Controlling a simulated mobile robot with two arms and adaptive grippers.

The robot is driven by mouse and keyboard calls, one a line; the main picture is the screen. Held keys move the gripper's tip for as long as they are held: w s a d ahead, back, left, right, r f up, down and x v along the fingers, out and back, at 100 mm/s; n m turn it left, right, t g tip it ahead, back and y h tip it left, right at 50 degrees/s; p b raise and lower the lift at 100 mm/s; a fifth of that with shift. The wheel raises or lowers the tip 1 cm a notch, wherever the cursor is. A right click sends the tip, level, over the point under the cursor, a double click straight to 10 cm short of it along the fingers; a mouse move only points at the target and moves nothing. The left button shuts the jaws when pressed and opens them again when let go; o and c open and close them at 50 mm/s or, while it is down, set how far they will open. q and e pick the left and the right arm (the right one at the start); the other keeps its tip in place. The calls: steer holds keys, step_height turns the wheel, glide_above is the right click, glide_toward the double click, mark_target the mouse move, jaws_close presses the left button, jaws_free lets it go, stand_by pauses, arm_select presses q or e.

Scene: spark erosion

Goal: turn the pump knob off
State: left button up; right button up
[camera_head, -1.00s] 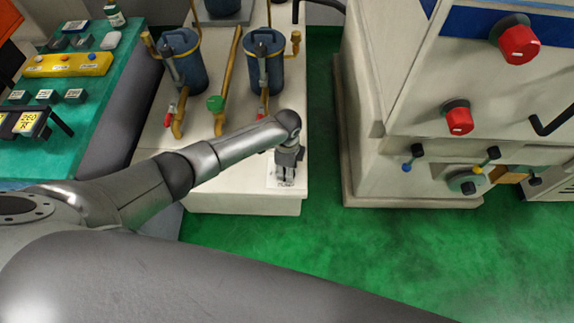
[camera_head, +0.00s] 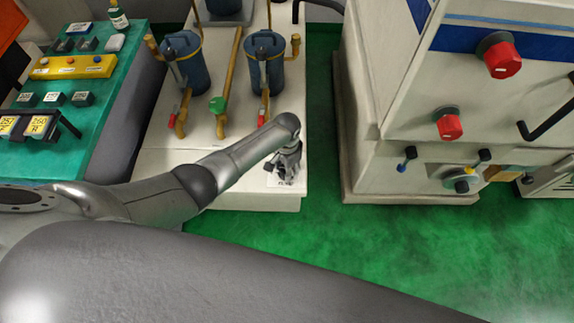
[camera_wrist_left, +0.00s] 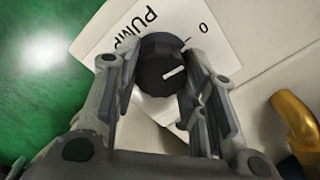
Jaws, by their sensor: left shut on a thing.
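The pump knob (camera_wrist_left: 158,66) is black and round with a white pointer line, on a white label (camera_wrist_left: 95,42) reading "PUMP" with a "0" mark. In the left wrist view the line points right and slightly up, at an angle below the tick by the "0". My left gripper (camera_wrist_left: 150,62) is shut on the knob, one finger on each side. In the head view my left gripper (camera_head: 286,168) reaches down to the label (camera_head: 285,180) at the front of the white pump base (camera_head: 235,195); the knob is hidden there. My right gripper is not in view.
Blue canisters (camera_head: 186,62) with brass pipes and red-handled valves stand behind the gripper. A cream machine (camera_head: 400,170) with red knobs (camera_head: 449,125) stands to the right. Green floor (camera_head: 322,190) lies open between. A green-topped bench (camera_head: 100,120) is at left.

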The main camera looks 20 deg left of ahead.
arm_select(q)
steer(key=shift+n, duration=0.6)
steer(key=o, duration=1)
steer(key=shift+c, duration=0.2)
steer(key=shift+o, duration=0.2)
steer(key=shift+r, duration=0.15)
step_height(320, 180, up, 12)
